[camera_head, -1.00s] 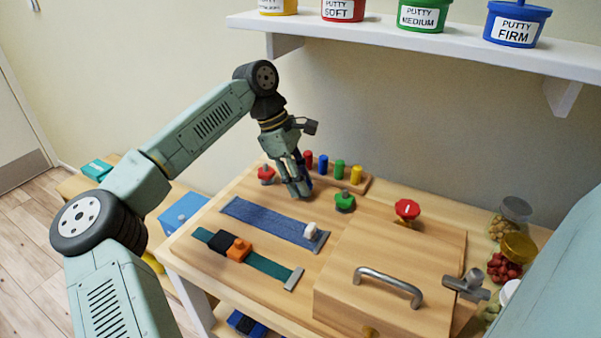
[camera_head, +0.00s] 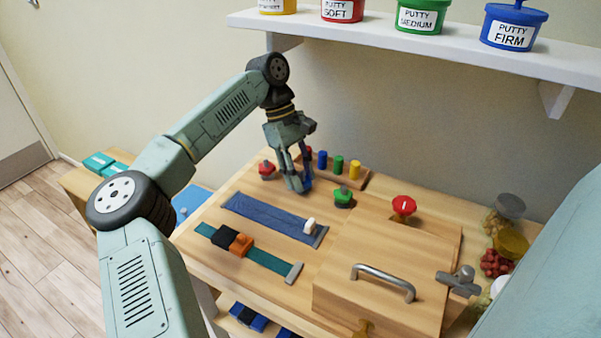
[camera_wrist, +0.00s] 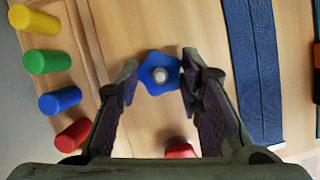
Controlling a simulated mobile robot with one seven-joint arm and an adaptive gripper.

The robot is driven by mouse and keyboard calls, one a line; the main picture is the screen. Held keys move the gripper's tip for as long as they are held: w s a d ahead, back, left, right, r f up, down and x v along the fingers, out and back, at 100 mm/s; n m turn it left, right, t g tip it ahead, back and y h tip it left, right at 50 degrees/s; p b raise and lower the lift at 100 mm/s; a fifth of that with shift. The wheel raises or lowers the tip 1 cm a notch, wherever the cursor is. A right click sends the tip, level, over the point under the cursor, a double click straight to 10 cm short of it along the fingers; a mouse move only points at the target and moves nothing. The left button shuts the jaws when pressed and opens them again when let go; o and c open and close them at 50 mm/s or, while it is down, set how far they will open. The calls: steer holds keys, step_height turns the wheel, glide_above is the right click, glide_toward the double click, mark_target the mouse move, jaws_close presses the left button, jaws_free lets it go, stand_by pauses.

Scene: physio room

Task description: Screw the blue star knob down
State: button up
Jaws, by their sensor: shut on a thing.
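The blue star knob (camera_wrist: 158,72) with a grey bolt end at its middle sits on the wooden board (camera_head: 262,196). In the wrist view my gripper (camera_wrist: 160,78) has its two fingertips on either side of the knob, shut on it. In the head view my gripper (camera_head: 299,187) points down at the board, and its fingers hide most of the knob. The knob's height on its bolt cannot be told.
A red knob (camera_head: 267,170) stands to the left and a green knob (camera_head: 343,197) to the right. A peg rack with coloured pegs (camera_head: 339,165) is close behind. A blue strap (camera_head: 270,217) lies in front. A wooden box with a handle (camera_head: 384,281) stands front right.

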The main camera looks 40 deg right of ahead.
steer(key=shift+d+r, duration=0.1)
steer(key=shift+r, duration=0.15)
steer(key=o, duration=1.2)
steer(key=shift+f, duration=0.15)
steer(key=shift+c, duration=0.2)
steer(key=shift+f, duration=0.1)
